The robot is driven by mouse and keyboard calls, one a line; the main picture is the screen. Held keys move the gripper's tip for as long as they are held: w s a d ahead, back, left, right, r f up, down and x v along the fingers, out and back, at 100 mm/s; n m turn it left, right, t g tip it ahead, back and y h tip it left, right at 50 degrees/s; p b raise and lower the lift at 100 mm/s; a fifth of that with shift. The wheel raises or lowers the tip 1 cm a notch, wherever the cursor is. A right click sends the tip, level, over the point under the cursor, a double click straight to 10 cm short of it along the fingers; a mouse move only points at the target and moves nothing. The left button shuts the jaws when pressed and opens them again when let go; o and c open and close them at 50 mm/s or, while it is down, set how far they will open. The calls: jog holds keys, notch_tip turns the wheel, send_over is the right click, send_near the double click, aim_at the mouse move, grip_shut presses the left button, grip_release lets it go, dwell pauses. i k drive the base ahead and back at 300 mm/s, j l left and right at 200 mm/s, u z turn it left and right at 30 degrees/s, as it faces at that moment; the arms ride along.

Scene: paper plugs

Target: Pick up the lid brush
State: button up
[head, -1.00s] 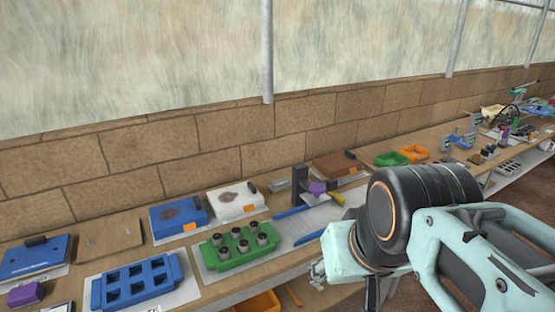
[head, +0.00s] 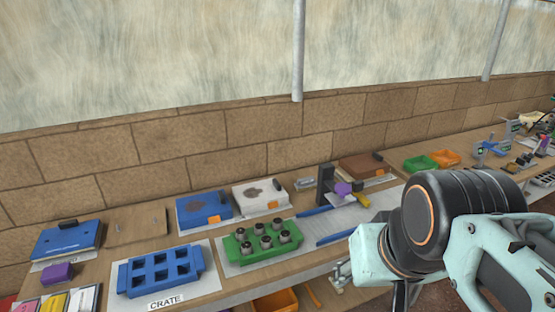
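I cannot say for certain which thing is the lid brush. A dark piece lies on top of a blue slab (head: 62,242) at the far left of the bench. Another small dark piece (head: 378,156) stands by the brown block (head: 358,167) at the back. My arm fills the lower right of the head view, in front of the bench. Only a dark part of what looks like my gripper (head: 401,296) shows under the black wrist. Its fingertips are hidden or out of the picture, and no held thing shows.
The bench (head: 205,283) runs along a brick wall (head: 180,172). A blue crate (head: 195,259) with square holes stands beside a green holder (head: 234,256) with several metal plugs. Blue (head: 187,217) and white (head: 243,202) blocks stand behind. A purple block (head: 57,273) lies at left.

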aim_at(304, 184)
jog(key=i+l+u, duration=0.15)
jog(key=i+l, duration=0.4)
jog(key=i+l+u, duration=0.15)
jog(key=i+l, duration=0.4)
jog(key=l, duration=0.1)
